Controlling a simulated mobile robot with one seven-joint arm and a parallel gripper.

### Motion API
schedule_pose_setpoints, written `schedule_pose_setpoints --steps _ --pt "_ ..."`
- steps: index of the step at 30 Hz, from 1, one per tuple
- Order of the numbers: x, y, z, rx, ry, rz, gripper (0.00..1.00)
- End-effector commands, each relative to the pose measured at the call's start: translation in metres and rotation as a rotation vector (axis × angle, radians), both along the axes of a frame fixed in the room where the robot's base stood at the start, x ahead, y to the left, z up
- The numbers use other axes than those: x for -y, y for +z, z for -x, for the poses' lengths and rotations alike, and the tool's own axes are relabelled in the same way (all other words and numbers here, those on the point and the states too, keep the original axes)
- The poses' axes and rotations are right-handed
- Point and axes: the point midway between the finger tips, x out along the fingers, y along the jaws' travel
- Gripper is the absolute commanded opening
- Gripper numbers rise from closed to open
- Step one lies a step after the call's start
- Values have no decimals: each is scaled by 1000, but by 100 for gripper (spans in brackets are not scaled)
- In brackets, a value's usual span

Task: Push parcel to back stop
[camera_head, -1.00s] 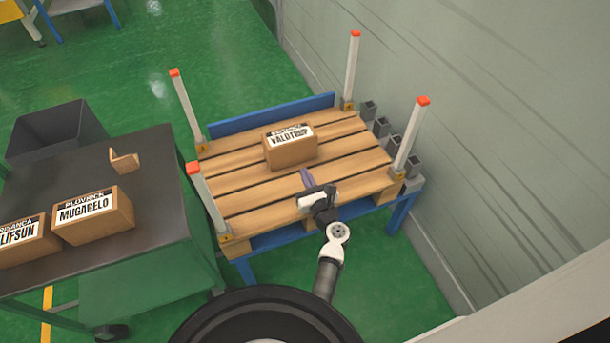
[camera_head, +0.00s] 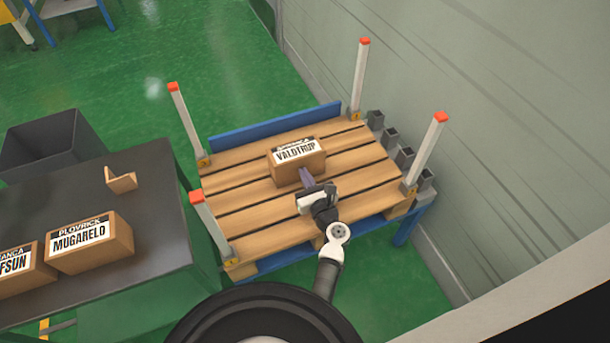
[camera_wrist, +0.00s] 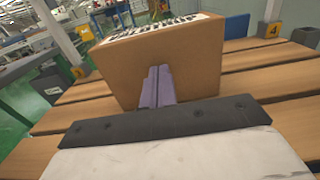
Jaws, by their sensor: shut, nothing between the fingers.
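The parcel (camera_head: 297,162), a brown box labelled VALDTRUP, sits on the wooden pallet (camera_head: 240,222). The blue back stop (camera_head: 275,126) runs along the pallet's far edge, with bare boards between it and the parcel. My gripper (camera_head: 305,176) is shut and empty, with its purple fingers at the parcel's near face. In the wrist view the shut fingers (camera_wrist: 157,86) point at the near face of the parcel (camera_wrist: 165,60), low and about the middle. They touch it or nearly so; I cannot tell which.
White posts with red tops stand at the pallet corners, such as the near right post (camera_head: 426,150). A dark table (camera_head: 150,215) at the left holds the MUGARELO box (camera_head: 90,245) and another box. A grey wall (camera_head: 500,130) is at the right.

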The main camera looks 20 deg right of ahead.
Motion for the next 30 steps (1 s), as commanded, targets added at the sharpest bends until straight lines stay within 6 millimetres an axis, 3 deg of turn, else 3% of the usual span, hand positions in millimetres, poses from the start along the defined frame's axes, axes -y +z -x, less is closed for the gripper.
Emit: schedule_pose_setpoints --steps 5,18,24,30 --pt "-1 0 -22 2 3 1 0" --pt "-5 -2 -130 1 4 2 0" --pt "-6 0 -151 0 2 0 0" --pt "-6 2 -154 2 1 0 0"
